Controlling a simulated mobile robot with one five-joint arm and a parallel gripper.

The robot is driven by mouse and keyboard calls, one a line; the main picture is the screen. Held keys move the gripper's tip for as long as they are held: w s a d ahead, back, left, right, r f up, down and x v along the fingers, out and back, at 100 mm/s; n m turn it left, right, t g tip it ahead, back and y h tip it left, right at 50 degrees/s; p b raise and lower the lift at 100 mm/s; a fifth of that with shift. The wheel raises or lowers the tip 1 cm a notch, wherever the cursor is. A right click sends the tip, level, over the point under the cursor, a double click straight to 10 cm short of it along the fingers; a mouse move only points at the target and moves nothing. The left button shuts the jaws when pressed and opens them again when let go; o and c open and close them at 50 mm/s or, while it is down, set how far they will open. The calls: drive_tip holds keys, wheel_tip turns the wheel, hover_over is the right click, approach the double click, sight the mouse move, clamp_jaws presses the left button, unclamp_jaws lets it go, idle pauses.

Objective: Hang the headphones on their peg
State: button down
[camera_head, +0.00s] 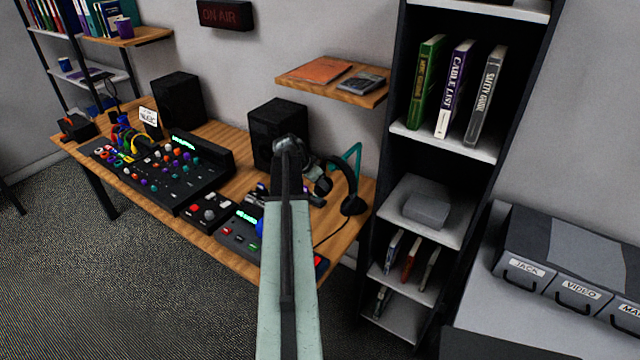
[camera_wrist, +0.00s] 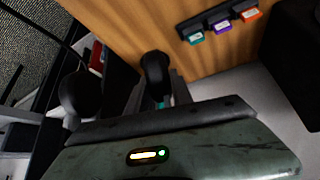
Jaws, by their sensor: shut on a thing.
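The black headphones (camera_head: 351,180) are at the right end of the wooden desk in the head view, with a curved headband and a round ear cup at its lower end. My gripper (camera_head: 322,186) is at their left side, partly hidden behind my own arm. In the wrist view my gripper (camera_wrist: 158,98) is shut on the headphones, and two dark ear cups (camera_wrist: 80,95) show around its fingers. I cannot make out the peg for certain.
A dark strip with teal, purple and orange tags (camera_wrist: 222,24) lies on the desk in the wrist view. A speaker (camera_head: 276,132) and a wall shelf (camera_head: 330,84) are close by. A tall bookcase (camera_head: 392,110) stands just right of the desk (camera_head: 240,176).

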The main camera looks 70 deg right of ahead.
drive_tip(key=shift+w+f, duration=0.1)
drive_tip(key=c, duration=1)
unclamp_jaws()
drive_tip(key=shift+f, duration=0.1)
drive_tip(key=shift+c, duration=0.2)
drive_tip(key=p+v, duration=0.6)
drive_tip(key=v, duration=0.2)
drive_tip(key=shift+p, duration=0.35)
drive_tip(key=shift+d, duration=0.1)
